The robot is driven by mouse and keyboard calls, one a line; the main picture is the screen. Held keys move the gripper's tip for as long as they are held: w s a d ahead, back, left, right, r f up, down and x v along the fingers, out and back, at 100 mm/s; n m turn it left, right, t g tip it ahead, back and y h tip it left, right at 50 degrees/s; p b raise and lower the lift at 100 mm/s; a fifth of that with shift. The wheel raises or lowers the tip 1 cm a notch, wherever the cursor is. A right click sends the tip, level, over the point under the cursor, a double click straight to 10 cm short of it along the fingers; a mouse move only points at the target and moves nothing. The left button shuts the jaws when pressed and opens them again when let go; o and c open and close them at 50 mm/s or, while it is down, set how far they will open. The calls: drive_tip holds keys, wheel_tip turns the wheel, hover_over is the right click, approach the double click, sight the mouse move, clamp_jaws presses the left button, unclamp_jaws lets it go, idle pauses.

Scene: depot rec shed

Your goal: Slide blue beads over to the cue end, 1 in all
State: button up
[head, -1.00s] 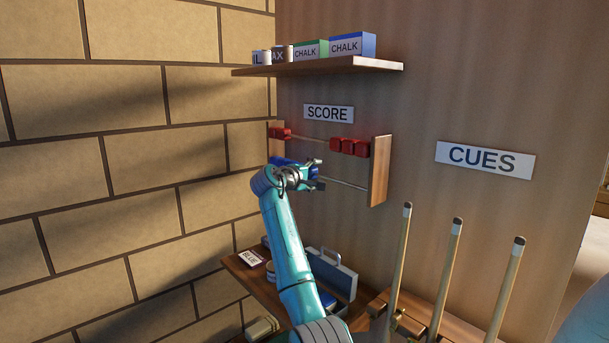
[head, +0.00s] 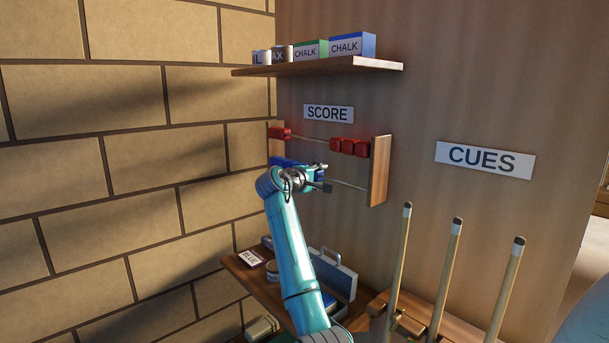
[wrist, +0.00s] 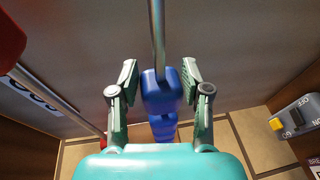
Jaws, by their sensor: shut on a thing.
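The score rack has two rails between wooden end boards; its cue-side board (head: 380,172) is at the right. Blue beads (head: 283,161) sit on the lower rail, towards the left end. In the wrist view, my gripper (wrist: 160,80) is shut on one blue bead (wrist: 160,95), with a finger on either side. More blue beads (wrist: 163,127) show behind it along the rail; I cannot tell the gap. The bare lower rail (wrist: 157,25) runs on ahead. In the head view, my gripper (head: 322,180) is at the middle of this rail and partly hides the beads.
Red beads sit at both ends of the upper rail, some at the right (head: 348,146) and some at the left (head: 279,133). A shelf (head: 320,67) with chalk boxes is above. Upright cues (head: 446,280) stand lower right. The lower rail (head: 350,185) is bare towards the right board.

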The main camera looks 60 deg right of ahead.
sight(360, 187)
drive_tip(key=shift+s+a+f, duration=0.1)
drive_tip(key=shift+s+a, duration=0.1)
drive_tip(key=shift+s, duration=0.65)
drive_tip(key=shift+s+a, duration=0.2)
drive_tip(key=shift+s, duration=0.65)
drive_tip(key=shift+s+a, duration=0.25)
drive_tip(key=shift+s, duration=0.7)
drive_tip(key=shift+s+a, duration=0.2)
drive_tip(key=shift+s, duration=0.8)
drive_tip(key=shift+s+a, duration=0.25)
drive_tip(key=shift+s, duration=0.7)
drive_tip(key=shift+s+a+f, duration=0.1)
drive_tip(key=shift+s+a, duration=0.15)
drive_tip(key=shift+s, duration=0.7)
drive_tip(key=shift+s+a+r, duration=0.1)
drive_tip(key=shift+s+a, duration=0.1)
drive_tip(key=shift+s, duration=0.8)
drive_tip(key=shift+s+a+f, duration=0.1)
drive_tip(key=shift+s+a, duration=0.15)
drive_tip(key=shift+s, duration=0.85)
